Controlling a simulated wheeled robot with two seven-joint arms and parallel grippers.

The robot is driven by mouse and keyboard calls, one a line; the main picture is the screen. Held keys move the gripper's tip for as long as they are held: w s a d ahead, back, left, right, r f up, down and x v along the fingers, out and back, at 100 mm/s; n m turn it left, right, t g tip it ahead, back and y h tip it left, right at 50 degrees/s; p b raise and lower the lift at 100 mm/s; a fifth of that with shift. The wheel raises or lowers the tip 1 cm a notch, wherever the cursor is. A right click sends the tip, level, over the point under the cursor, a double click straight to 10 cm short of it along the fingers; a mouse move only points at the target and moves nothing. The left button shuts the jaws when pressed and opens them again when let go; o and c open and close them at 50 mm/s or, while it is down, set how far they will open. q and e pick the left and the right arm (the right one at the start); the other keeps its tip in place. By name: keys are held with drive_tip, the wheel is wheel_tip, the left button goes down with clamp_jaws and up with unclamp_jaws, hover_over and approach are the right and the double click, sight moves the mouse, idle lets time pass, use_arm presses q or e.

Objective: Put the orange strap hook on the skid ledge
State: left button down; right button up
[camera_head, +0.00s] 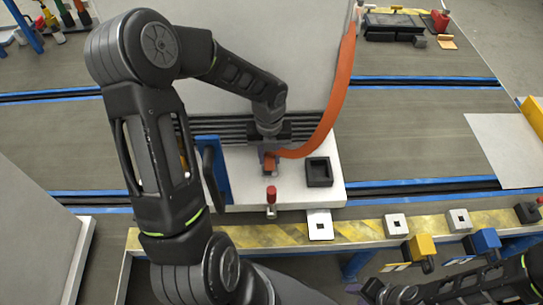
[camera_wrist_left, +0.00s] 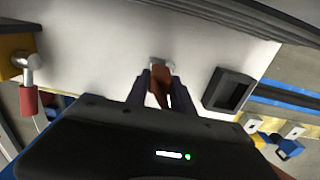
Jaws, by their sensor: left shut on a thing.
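The orange strap (camera_head: 340,100) hangs down the right side of the big grey block and curves in to my left gripper (camera_head: 269,158). My left gripper is shut on the strap's hook end, over the white skid plate (camera_head: 240,190). In the left wrist view, the orange-brown hook end (camera_wrist_left: 160,86) sits between the fingertips, with a small pale metal piece (camera_wrist_left: 161,63) just beyond it. I cannot tell whether hook and metal piece touch.
A black square socket (camera_head: 319,172) stands on the plate right of my left gripper. A red-topped post (camera_head: 271,195) stands at the plate's front edge. A blue bracket (camera_head: 213,170) is at the left. Yellow and blue blocks line the striped front rail (camera_head: 360,229).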

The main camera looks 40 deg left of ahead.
use_arm(q)
drive_tip(key=shift+f, duration=0.1)
drive_tip(key=c, duration=1.1)
unclamp_jaws()
wheel_tip(320, 180, up, 12)
drive_tip(key=p, duration=0.1)
